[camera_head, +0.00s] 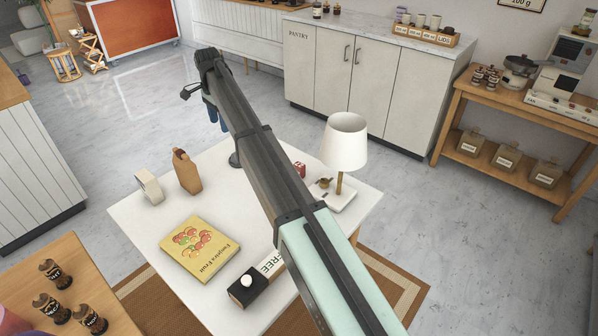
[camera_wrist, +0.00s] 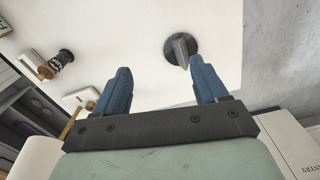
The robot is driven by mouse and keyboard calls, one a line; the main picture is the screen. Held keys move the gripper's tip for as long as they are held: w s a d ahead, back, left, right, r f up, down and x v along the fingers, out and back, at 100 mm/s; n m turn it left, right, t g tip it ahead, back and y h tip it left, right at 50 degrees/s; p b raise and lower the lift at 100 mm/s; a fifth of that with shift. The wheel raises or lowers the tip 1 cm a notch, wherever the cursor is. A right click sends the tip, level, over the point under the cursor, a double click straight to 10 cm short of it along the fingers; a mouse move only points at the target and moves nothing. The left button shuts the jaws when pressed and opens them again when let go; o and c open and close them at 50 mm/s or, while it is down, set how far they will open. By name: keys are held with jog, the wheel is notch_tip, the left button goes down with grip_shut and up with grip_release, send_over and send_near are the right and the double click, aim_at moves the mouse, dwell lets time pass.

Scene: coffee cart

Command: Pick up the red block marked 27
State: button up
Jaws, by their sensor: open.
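A small red block (camera_head: 299,169) with pale markings sits on the white table (camera_head: 215,205), just right of my arm, which may hide part of it. Its number is too small to read. My gripper (camera_head: 217,117) is beyond the table's far edge in the head view, held above it, left of and away from the red block. Its two blue fingers are apart and empty, also in the wrist view (camera_wrist: 160,78). I cannot make out the red block in the wrist view.
A lamp (camera_head: 346,143) stands right of the red block, close by. A grey disc-based object (camera_wrist: 181,48) is below my fingers. A brown bag-like object (camera_head: 187,172), white block (camera_head: 150,187), yellow book (camera_head: 199,250) and black box (camera_head: 247,285) occupy the table's left and front.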

jog(key=w+d+f+m, duration=0.1)
jog(key=d+f+m, duration=0.15)
jog(key=d, duration=1.55)
jog(key=n, duration=2.6)
send_over(299, 165)
notch_tip(299, 165, down, 3)
notch_tip(299, 165, down, 14)
jog(key=n, duration=1.5)
